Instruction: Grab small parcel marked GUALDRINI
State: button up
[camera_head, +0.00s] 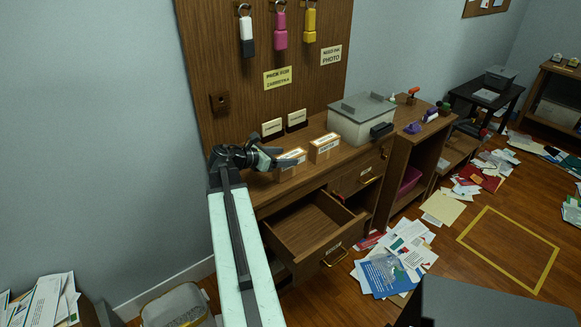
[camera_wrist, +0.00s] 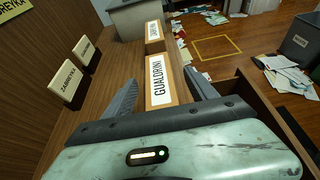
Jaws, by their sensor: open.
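The small parcel marked GUALDRINI (camera_wrist: 158,82) is a brown box with a white label on top. In the wrist view it lies between the two spread fingers of my gripper (camera_wrist: 160,84), which is open. Whether either finger touches it I cannot tell. In the head view my gripper (camera_head: 278,158) is at the left end of the wooden desk, over the nearer parcel (camera_head: 291,170), partly covering it. A second, similar labelled parcel (camera_head: 325,148) stands just beyond it; it also shows in the wrist view (camera_wrist: 153,35).
A grey lidded box (camera_head: 361,121) stands farther right on the desk (camera_head: 345,167). Two small name cards (camera_head: 272,127) stand by the wooden back panel (camera_head: 225,50). An open, empty drawer (camera_head: 312,226) juts out below. Papers (camera_head: 395,262) litter the floor.

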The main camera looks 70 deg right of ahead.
aim_at(293, 157)
jog(key=b+x, duration=0.1)
jog(key=x, duration=0.1)
jog(key=f+b+x, duration=0.1)
jog(key=x, duration=0.1)
jog(key=shift+w, duration=0.15)
jog(key=shift+s+d, duration=0.2)
jog(key=shift+d, duration=0.15)
grip_shut()
jog(key=shift+r, duration=0.1)
notch_tip(293, 157, up, 10)
jog(key=p, duration=1)
jog(key=shift+r, duration=0.1)
